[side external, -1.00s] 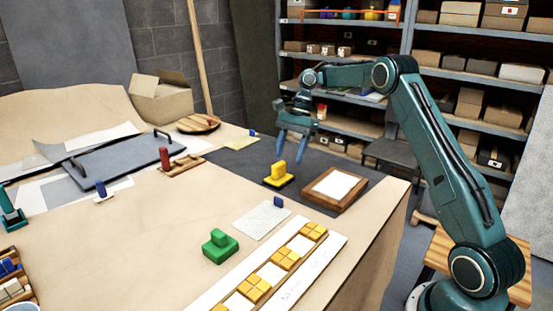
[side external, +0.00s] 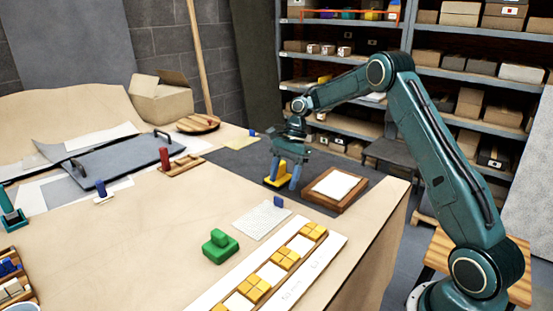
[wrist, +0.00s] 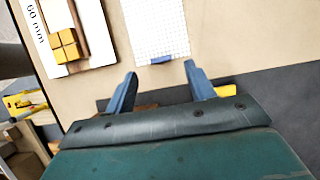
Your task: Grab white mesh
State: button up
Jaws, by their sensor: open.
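The white mesh (side external: 262,220) is a flat white gridded sheet lying on the tan bench top, with a small blue tab (side external: 278,201) at its far corner. In the wrist view the mesh (wrist: 155,28) shows at the top, with the blue tab (wrist: 161,60) on its near edge. My gripper (side external: 284,180) is open and empty, fingers pointing down, above the dark mat and apart from the mesh. In the wrist view the tab appears between my fingertips (wrist: 160,72). In the side view my fingers overlap the yellow block (side external: 278,183); I cannot tell whether they touch it.
A wooden frame with a white panel (side external: 335,184) stands right of my gripper. A green block (side external: 220,246) and a strip with yellow tiles (side external: 270,272) lie nearer. A red-handled wooden piece (side external: 166,160) and a grey board (side external: 115,160) are left. Bench around the mesh is partly clear.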

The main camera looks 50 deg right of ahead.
aim_at(278, 198)
jog(key=shift+a+f, duration=0.15)
jog(key=shift+f, duration=0.15)
jog(key=shift+x, duration=2.6)
jog(key=c, duration=1)
jog(key=shift+c, duration=0.2)
notch_tip(278, 198, up, 10)
